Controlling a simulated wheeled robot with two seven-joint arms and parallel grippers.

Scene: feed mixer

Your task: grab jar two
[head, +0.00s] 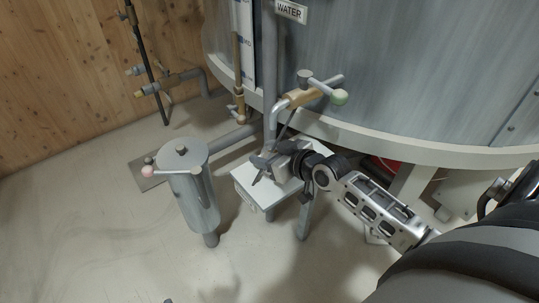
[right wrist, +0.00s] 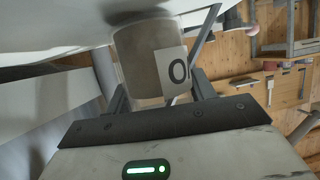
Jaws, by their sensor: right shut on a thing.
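In the right wrist view, a pale, cloudy jar (right wrist: 136,62) is between the two fingers of my right gripper (right wrist: 160,90). Its white label (right wrist: 172,72) carries a dark round character like a 0 or O; no two is visible on it. In the head view, my right gripper (head: 264,166) is over the small white table (head: 246,187), below the tap. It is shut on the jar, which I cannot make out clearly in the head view. My left gripper is not in view.
A grey tank (head: 400,70) with a WATER sign (head: 291,11) rises behind. A tap with a bent pipe (head: 272,122) and a green-knobbed handle (head: 339,97) hangs close above my gripper. A grey metal cylinder (head: 190,185) with a pink-knobbed handle stands left of the table. Floor in front is clear.

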